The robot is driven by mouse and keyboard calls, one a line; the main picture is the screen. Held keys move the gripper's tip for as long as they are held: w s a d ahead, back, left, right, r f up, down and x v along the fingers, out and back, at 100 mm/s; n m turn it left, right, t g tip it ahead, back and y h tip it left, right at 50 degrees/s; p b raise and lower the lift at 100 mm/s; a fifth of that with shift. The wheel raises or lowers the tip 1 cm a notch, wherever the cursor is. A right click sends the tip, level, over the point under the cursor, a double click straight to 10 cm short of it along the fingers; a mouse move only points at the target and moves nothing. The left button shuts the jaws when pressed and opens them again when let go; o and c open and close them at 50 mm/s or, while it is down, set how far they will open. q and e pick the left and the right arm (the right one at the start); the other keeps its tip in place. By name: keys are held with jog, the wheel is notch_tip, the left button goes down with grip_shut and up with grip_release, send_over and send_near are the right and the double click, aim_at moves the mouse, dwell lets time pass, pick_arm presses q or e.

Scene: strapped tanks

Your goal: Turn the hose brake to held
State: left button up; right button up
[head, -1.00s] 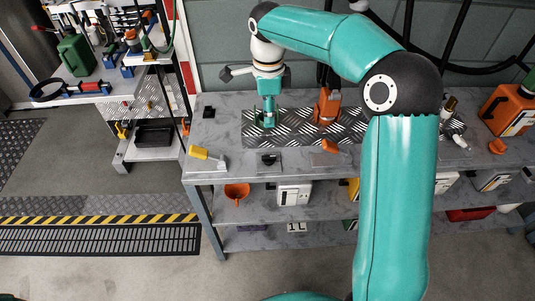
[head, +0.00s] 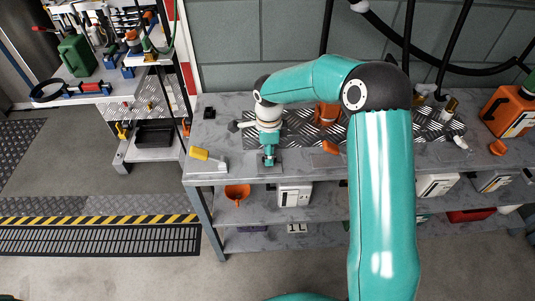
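I cannot tell whether the fingers touch the fitting or are open or shut. To the left, a yellow-handled lever (head: 199,153) lies tilted on a pale plate. To the right, a small orange fitting (head: 331,147) sits on another plate. Which of these is the hose brake I cannot tell for sure. My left gripper is out of view.
The grey bench (head: 230,110) carries a chequered metal strip with an orange object (head: 326,113) behind my gripper. An orange canister (head: 509,109) stands at the right end. Black hoses hang at the back wall. My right arm covers part of the bench.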

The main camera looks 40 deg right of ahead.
jog(key=shift+f, duration=0.4)
jog(key=shift+c, duration=0.3)
grip_shut()
jog(key=shift+a, duration=0.1)
